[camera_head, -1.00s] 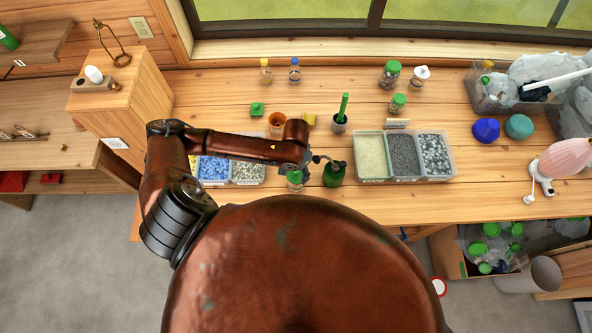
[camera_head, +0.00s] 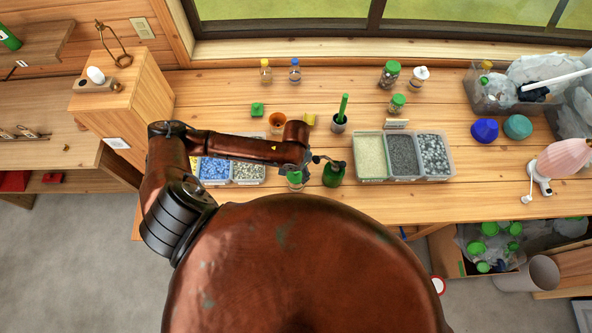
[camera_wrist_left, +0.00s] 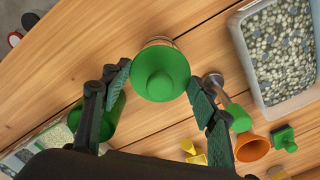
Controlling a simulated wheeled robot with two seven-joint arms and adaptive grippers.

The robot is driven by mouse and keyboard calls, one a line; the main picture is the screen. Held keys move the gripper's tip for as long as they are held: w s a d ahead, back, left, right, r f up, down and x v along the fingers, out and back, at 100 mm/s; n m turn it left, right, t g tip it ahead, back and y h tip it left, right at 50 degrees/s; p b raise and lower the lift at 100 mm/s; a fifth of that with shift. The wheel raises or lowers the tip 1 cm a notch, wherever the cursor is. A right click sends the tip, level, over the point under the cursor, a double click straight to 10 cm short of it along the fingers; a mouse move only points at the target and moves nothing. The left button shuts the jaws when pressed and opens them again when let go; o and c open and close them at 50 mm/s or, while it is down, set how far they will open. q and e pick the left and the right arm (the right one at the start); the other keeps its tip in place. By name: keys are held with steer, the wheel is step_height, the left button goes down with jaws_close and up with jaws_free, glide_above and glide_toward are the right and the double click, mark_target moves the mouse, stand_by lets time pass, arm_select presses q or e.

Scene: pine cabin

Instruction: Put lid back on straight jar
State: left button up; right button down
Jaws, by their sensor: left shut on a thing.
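The green lid (camera_wrist_left: 160,70) with a round knob sits between the fingertips of my left gripper (camera_wrist_left: 160,82) in the left wrist view. The gripper is shut on it. Part of the jar (camera_wrist_left: 158,40) shows just behind the lid's far edge. In the head view the lid (camera_head: 294,175) is under my left gripper (camera_head: 297,169), directly over the small clear jar (camera_head: 295,186). I cannot tell whether the lid is fully seated or slightly above the rim. My right gripper is not in view.
Trays of beads (camera_head: 248,182) and granules (camera_head: 404,180) flank the spot.

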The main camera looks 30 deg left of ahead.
arm_select(q)
steer(key=o, duration=1)
steer(key=shift+o, duration=0.2)
steer(key=o, duration=0.5)
steer(key=shift+c, duration=0.2)
steer(key=shift+r+p, duration=2.4)
steer(key=shift+p, duration=0.7)
steer(key=shift+r+p, duration=0.9)
steer(key=shift+r, duration=0.25)
